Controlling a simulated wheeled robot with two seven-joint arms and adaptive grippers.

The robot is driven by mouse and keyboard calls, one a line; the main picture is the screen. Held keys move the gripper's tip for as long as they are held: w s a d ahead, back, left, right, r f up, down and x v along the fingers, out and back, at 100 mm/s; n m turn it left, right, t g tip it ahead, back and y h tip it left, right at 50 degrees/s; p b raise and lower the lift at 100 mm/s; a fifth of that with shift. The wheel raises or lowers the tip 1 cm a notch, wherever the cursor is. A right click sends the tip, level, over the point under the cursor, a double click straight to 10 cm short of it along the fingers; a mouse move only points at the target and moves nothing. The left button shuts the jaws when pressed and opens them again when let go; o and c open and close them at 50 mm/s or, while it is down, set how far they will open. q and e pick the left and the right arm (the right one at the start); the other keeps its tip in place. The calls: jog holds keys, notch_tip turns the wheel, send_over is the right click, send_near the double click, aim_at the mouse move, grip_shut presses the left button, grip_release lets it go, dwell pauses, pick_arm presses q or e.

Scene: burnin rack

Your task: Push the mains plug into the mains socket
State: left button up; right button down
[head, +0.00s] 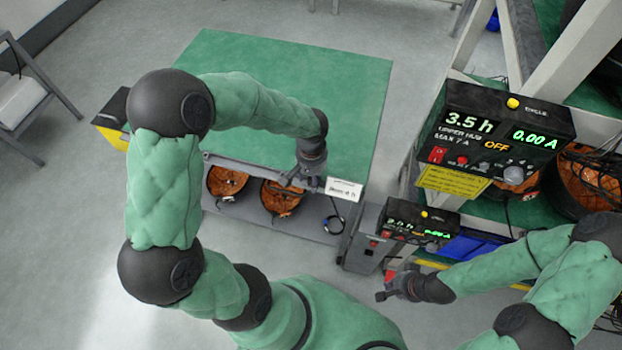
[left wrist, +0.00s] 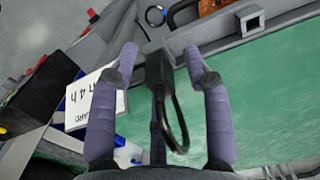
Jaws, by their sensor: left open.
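My left gripper (head: 303,183) is over the near edge of the green-topped bench in the head view. In the left wrist view its two purple fingers (left wrist: 160,62) are apart. A black plug (left wrist: 157,72) with a looping black cable (left wrist: 181,128) lies between them, with gaps visible on both sides. In the head view the plug is too small to make out. A grey square fitting with a dark opening (left wrist: 252,22) sits on the bench edge; I cannot tell if it is the mains socket. My right gripper (head: 388,291) is low, below the small display unit; its jaws are unclear.
A white card (head: 344,190) stands beside the left gripper, also in the left wrist view (left wrist: 95,96). Orange-filled round bins (head: 228,180) sit under the bench edge. Display units (head: 505,135) and the rack stand at right. The green top (head: 290,75) is clear.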

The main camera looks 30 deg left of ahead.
dwell(0.4)
pick_arm(q)
grip_shut()
jog(key=shift+a+r+p, duration=0.15)
jog(key=shift+r+p, duration=0.6)
jog(key=shift+r, duration=0.3)
jog(key=shift+r+p, duration=1.45)
jog(key=shift+r, duration=0.5)
